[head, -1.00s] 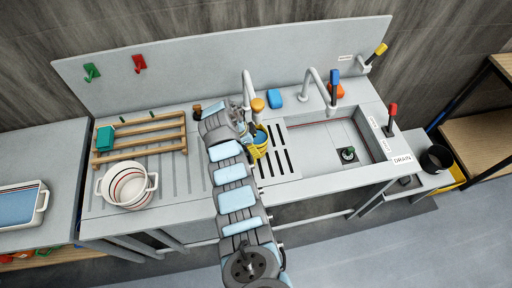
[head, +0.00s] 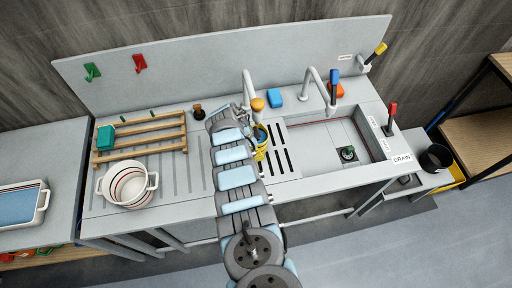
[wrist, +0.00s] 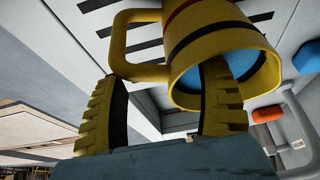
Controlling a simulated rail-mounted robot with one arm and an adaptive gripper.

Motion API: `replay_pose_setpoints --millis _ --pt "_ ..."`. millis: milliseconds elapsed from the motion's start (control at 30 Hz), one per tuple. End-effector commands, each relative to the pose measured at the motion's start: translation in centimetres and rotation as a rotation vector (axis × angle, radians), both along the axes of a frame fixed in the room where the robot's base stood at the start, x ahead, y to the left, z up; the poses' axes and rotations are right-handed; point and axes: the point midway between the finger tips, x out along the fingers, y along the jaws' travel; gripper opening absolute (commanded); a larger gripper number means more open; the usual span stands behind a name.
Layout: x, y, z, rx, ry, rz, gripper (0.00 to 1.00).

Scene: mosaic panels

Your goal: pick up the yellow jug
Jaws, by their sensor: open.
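The yellow jug (wrist: 212,32) has a red and a black stripe, a blue inside and a handle at its left in the wrist view. In the head view the jug (head: 261,154) stands on the counter left of the black slots, partly hidden by my arm. My gripper (wrist: 160,100) is open at the jug's mouth and handle. Its left finger is outside, below the handle. Its right finger overlaps the mouth; I cannot tell whether it is inside or touching. In the head view my gripper (head: 252,134) is mostly hidden beside the jug.
A tap (head: 248,90) and an orange-topped item (head: 257,104) stand behind the jug. The sink (head: 325,139) is at right. A white striped pot (head: 127,185) and a wooden rack (head: 145,134) are at left. A dark brown item (head: 198,112) stands behind the arm.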

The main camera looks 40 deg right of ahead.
Motion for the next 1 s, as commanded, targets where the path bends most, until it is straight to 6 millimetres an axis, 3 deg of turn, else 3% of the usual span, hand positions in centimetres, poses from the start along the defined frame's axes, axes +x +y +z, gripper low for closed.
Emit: replay_pose_setpoints --millis 300,367,567,1000 --pt "-0.09 -0.06 -0.15 0.000 0.001 0.000 0.73" --pt "-0.08 -0.05 -0.15 0.000 0.000 0.001 0.58" --pt "-0.08 -0.05 -0.15 0.000 0.000 0.001 0.01" --pt "-0.07 -0.08 -0.09 -0.001 0.000 0.000 0.00"
